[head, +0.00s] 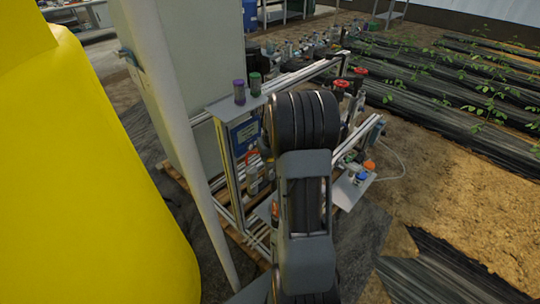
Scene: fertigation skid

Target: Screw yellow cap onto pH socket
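I cannot pick out a yellow cap or a pH socket in the head view. My dark arm stands in the middle of the picture and covers part of the skid frame (232,178) behind it. My gripper does not show. A purple-topped piece (239,92) and a green-topped piece (255,84) stand upright on a grey plate (222,109) at the frame's upper left. A small orange piece (369,165) and a blue piece (361,176) sit on a pale shelf (346,194) to the right of my arm.
A large yellow tank (85,190) fills the left side. A grey post (180,130) and a tall grey cabinet (200,70) stand beside the skid. Red-handled valves (341,84) stand behind my arm. Open sandy ground (440,190) and plant rows lie to the right.

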